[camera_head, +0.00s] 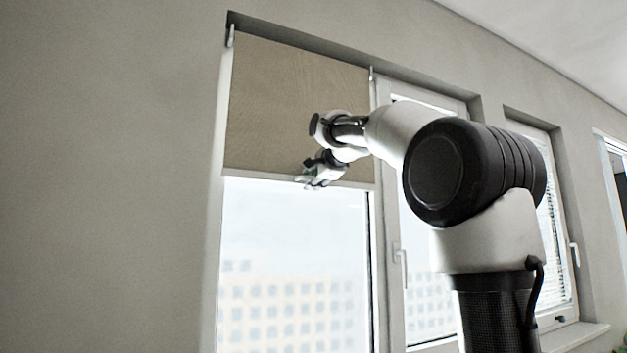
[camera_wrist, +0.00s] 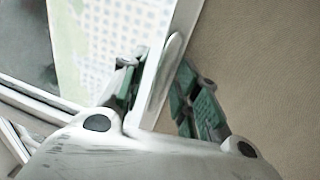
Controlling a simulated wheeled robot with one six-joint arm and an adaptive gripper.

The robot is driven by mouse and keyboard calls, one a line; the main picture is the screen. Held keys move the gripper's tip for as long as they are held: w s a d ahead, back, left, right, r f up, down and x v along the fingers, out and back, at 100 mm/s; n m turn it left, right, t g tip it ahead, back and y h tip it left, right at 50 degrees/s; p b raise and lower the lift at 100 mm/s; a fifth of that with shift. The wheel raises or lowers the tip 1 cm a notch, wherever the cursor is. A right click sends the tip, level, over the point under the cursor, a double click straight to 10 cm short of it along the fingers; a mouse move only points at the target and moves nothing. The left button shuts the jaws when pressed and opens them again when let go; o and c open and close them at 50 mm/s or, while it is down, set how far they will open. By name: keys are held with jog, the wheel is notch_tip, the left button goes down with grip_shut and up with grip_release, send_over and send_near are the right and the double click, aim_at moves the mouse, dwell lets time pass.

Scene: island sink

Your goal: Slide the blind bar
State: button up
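The beige roller blind (camera_head: 290,105) covers the upper part of the left window. Its pale bottom bar (camera_head: 255,175) runs along the lower edge. My gripper (camera_head: 316,182) is at this bar, right of its middle. In the wrist view, the bar (camera_wrist: 148,108) passes between the two greenish fingers of my gripper (camera_wrist: 164,72). A small pale tab (camera_wrist: 172,50) on the bar also lies between them. The fingers are apart, one on the fabric side (camera_wrist: 240,70) and one on the glass side. Narrow gaps show beside the tab; contact farther down is hard to tell.
The glass below the blind (camera_head: 295,265) is uncovered, with a building outside. A white window frame with a handle (camera_head: 400,265) stands to the right, partly behind my arm. The grey wall (camera_head: 110,180) on the left is bare.

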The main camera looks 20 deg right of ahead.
jog(key=shift+w, duration=0.1)
grip_shut()
jog(key=shift+f, duration=0.1)
notch_tip(320, 180, down, 20)
dwell(0.6)
grip_release()
